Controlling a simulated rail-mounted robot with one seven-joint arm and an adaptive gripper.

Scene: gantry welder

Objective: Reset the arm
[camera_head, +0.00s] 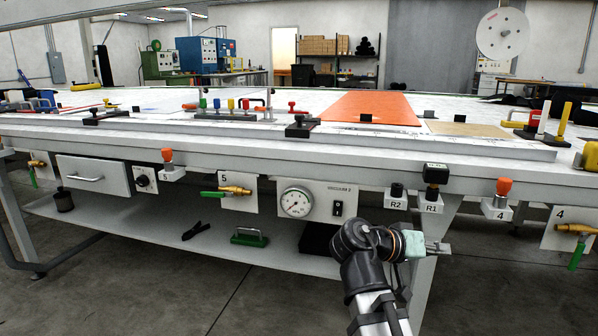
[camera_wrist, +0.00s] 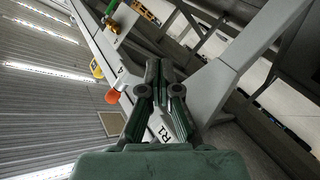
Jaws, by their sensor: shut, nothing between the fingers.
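My gripper (camera_head: 438,248) is at the end of my dark arm, which rises from the bottom right of the head view. It is in front of the table's right leg, below the black knobs labelled R2 (camera_head: 397,197) and R1 (camera_head: 432,199). It appears to hold nothing. In the wrist view the two dark fingers (camera_wrist: 158,75) are close together and empty. The R1 label (camera_wrist: 158,132) shows beside them, with the orange knob (camera_wrist: 112,96) labelled 4 farther off.
The long white table (camera_head: 280,146) spans the view, with an orange sheet (camera_head: 370,107) on top. Its front carries a gauge panel (camera_head: 318,203), a drawer (camera_head: 93,176) and valves with green handles. The lower shelf (camera_head: 150,228) holds a green-handled tool (camera_head: 249,238). Open floor lies in front.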

